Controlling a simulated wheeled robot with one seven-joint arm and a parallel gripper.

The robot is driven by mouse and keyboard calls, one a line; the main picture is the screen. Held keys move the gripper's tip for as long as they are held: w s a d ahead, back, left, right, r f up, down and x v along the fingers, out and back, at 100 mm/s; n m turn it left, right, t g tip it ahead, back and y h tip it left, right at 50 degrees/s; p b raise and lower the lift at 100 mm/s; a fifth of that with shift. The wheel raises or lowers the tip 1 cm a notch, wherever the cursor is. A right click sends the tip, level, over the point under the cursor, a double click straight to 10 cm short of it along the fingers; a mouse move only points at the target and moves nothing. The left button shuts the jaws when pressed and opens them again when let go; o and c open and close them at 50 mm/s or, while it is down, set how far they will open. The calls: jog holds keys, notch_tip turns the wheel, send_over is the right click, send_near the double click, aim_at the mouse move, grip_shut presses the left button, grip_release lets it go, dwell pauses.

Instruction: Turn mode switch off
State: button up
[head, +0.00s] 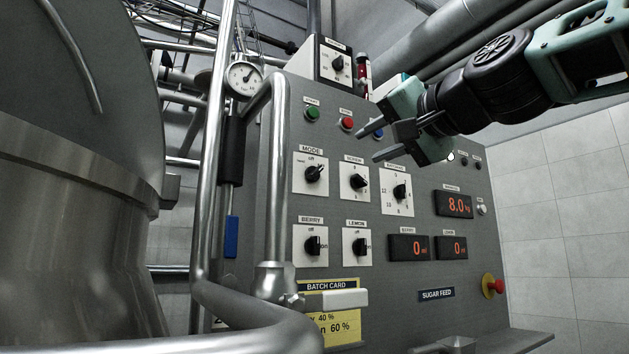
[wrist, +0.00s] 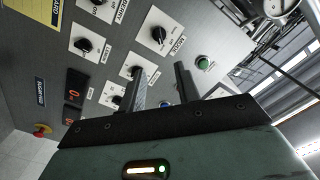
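The mode switch (head: 313,173) is a black rotary knob on a white plate under the MODE label, at the upper left of the grey control panel (head: 370,280). Its handle points up and to the right, to the right of the "off" mark at the top. It also shows in the wrist view (wrist: 158,35), beyond my fingers. My gripper (head: 377,143) is open and empty, with its two fingers apart. It is up and to the right of the mode switch, in front of the panel near the push buttons, and not touching the switch.
Similar knobs, including the berry (head: 314,245) and lemon (head: 357,246) ones, sit close by. Green (head: 312,114) and red (head: 347,123) buttons are above. A steel pipe (head: 277,190) runs just left of the switch. An emergency stop (head: 493,285) is at lower right.

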aim_at(319, 171)
jog(key=p+x, duration=0.6)
jog(key=x, duration=0.9)
jog(key=shift+w+a+r+p, duration=0.1)
jog(key=shift+w+a+p, duration=0.1)
jog(key=shift+p, duration=0.1)
jog(key=shift+w+a, duration=0.35)
jog(key=shift+w, duration=0.25)
grip_shut()
